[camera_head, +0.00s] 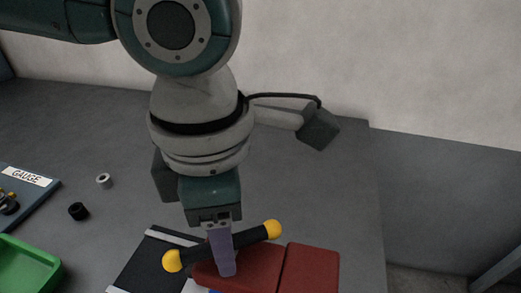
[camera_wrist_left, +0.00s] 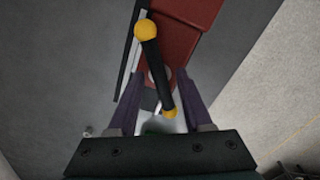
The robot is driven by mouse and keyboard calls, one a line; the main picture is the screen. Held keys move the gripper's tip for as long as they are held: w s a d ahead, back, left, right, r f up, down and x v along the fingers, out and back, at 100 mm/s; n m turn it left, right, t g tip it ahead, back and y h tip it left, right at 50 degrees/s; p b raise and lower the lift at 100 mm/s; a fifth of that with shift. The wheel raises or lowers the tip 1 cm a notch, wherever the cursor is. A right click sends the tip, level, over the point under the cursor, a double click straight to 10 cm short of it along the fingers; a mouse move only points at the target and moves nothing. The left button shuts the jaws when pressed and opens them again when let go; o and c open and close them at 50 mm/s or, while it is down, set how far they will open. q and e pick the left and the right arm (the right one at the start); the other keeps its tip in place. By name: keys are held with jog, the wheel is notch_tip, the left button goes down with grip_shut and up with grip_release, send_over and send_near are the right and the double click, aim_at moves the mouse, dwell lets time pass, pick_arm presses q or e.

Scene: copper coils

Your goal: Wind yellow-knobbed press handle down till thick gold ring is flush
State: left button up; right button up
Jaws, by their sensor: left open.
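The press handle is a black bar (camera_head: 198,252) with a yellow knob at each end, lying across the red press (camera_head: 312,268) at the bottom of the head view. In the left wrist view the bar (camera_wrist_left: 157,72) runs from a far yellow knob to a near one between my fingers. My left gripper (camera_head: 221,272) points down at the handle with its purple fingers. In the wrist view my left gripper (camera_wrist_left: 161,76) is open, one finger on each side of the bar; I cannot tell whether they touch it. The thick gold ring is not visible. My right gripper is not in view.
A green tray (camera_head: 53,266) and a blue board marked GAUGE (camera_head: 48,192) are at the left. A black ring (camera_head: 78,211) and a pale ring (camera_head: 104,180) lie on the grey table (camera_head: 310,190). The table is bare to the right of my arm.

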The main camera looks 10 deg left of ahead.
pick_arm(q)
jog(key=shift+r+p, duration=3.25)
jog(key=shift+r, duration=0.25)
jog(key=shift+f, duration=0.1)
